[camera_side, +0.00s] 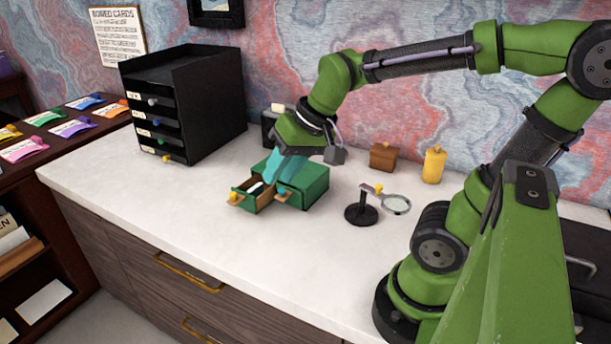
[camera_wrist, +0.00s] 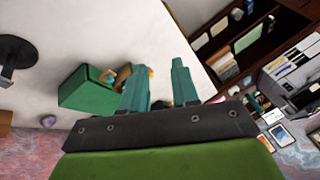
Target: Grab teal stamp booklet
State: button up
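My gripper (camera_side: 275,178) has two teal fingers and points down over a small green drawer box (camera_side: 310,183) on the white counter. In the wrist view my gripper (camera_wrist: 160,66) shows its fingers apart with nothing clearly between them. The box's left drawer (camera_side: 252,207) is pulled out, with something dark and whitish inside, partly hidden by the fingers. A blue knob (camera_side: 282,193) is on the box's right front. The green box (camera_wrist: 88,93) also shows left of the fingers in the wrist view. I cannot make out a teal stamp booklet for certain.
A black drawer tower (camera_side: 212,100) stands at the back left. A magnifier on a black stand (camera_side: 361,213), a brown block (camera_side: 383,157) and a yellow bottle (camera_side: 434,165) stand right of the box. Coloured packets lie on the left shelf (camera_side: 58,147). The counter's front left is clear.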

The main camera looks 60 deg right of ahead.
jog(key=w+d+f+m+g, duration=0.2)
jog(key=w+d+m, duration=0.2)
jog(key=w+d, duration=0.4)
jog(key=m+g+h, duration=0.2)
jog(key=m+g, duration=0.1)
jog(key=m, duration=0.7)
send_over(255, 186)
notch_tip(255, 186, down, 3)
jog(key=f, duration=1)
jog(key=shift+a+f, duration=0.2)
jog(key=shift+f, duration=0.15)
jog(key=shift+s+d+f, duration=0.1)
jog(key=shift+d+f, duration=0.05)
jog(key=shift+f, duration=2.7)
grip_shut()
